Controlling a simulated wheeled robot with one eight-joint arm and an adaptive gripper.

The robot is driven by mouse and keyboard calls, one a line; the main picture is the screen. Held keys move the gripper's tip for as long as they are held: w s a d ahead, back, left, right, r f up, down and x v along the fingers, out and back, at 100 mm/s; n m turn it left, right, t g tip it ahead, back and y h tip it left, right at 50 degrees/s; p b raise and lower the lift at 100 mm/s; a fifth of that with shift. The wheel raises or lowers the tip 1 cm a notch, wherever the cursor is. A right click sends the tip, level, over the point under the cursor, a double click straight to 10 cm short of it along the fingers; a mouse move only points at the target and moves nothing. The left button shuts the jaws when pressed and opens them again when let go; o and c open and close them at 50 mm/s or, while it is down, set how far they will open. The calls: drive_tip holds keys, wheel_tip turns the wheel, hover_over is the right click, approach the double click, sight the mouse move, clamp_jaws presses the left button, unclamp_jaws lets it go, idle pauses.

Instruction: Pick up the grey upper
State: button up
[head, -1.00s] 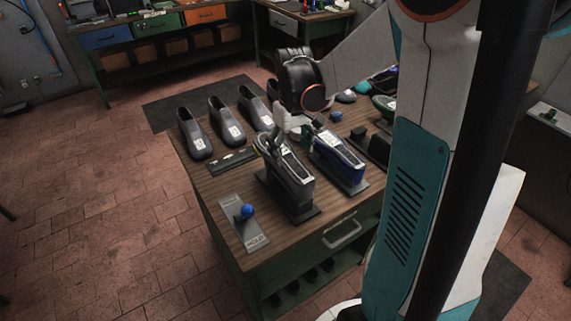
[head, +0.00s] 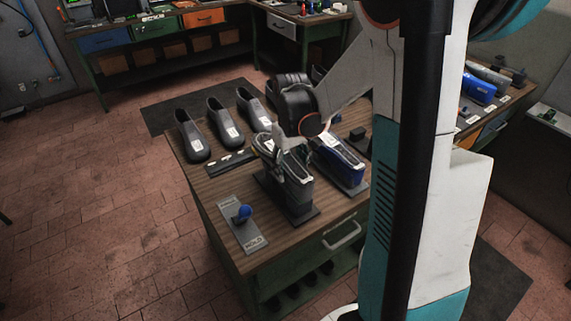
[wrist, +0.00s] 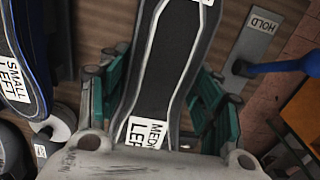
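The grey upper (head: 297,172) stands sole up on a dark stand near the front of the wooden bench (head: 205,180). In the wrist view the grey upper (wrist: 175,60) has a black sole face and a white "MEDIUM LEFT" label. My gripper (head: 280,152) is down at its far end, and my arm hides part of it. In the wrist view my gripper (wrist: 160,92) has one teal-padded finger on each side of the grey upper. The fingers are spread apart; contact on either side is not clear.
A blue upper (head: 340,158), labelled "SMALL LEFT" in the wrist view (wrist: 22,60), stands close beside the grey one. Several dark shoe forms (head: 192,137) line the back left.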

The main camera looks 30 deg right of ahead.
drive_tip(key=c, duration=0.6)
drive_tip(key=shift+o, duration=0.2)
drive_tip(key=shift+r, duration=0.15)
wheel_tip(320, 180, up, 20)
drive_tip(key=p, duration=0.4)
drive_tip(key=shift+r+p, duration=0.4)
